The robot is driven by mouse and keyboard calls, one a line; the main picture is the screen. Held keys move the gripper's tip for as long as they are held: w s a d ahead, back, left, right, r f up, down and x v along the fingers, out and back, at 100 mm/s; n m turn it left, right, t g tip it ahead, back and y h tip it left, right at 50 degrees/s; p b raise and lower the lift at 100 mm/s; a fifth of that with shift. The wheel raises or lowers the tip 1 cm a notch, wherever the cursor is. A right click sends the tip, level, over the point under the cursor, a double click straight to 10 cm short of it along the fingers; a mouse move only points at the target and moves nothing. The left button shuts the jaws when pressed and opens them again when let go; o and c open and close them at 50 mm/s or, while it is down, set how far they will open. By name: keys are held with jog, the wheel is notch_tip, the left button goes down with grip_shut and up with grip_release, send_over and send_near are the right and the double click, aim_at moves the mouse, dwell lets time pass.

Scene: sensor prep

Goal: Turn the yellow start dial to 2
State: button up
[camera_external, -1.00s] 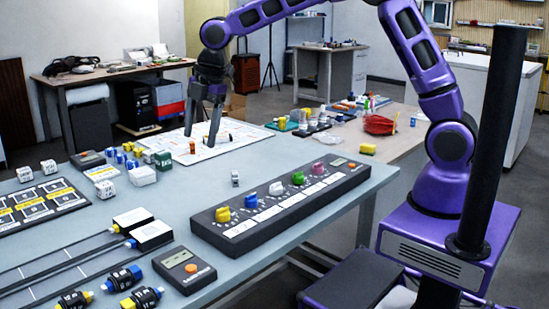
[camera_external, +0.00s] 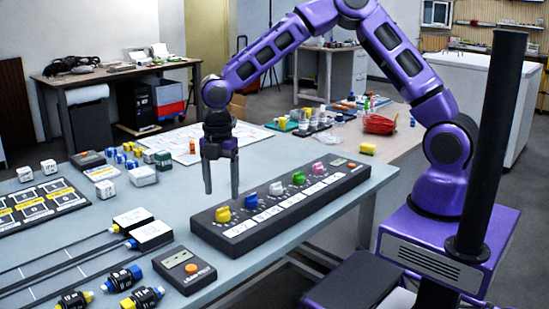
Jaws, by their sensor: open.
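A dark dial panel (camera_external: 290,209) lies across the front right of the grey table. It carries a row of coloured dials: the yellow dial (camera_external: 223,214) at its left end, then a blue dial (camera_external: 251,201), a white dial (camera_external: 276,188), a green dial (camera_external: 298,178) and a pink dial (camera_external: 318,167). My gripper (camera_external: 221,192) is open, pointing down, with nothing between its fingers. In the picture its fingertips are just above the yellow dial; the exact gap is unclear. The number the yellow dial points to is too small to read.
A dark handheld box with an orange button (camera_external: 185,270) lies left of the panel. Black-and-white blocks on rails (camera_external: 140,229) are farther left. Small cubes and blocks (camera_external: 143,176) stand behind. A yellow block (camera_external: 367,149) sits right of the panel on the wooden table.

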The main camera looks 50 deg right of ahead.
aim_at(222, 208)
notch_tip(222, 208, down, 6)
jog(key=shift+r+b, duration=0.1)
jog(key=shift+b, duration=0.2)
grip_shut()
dwell(0.3)
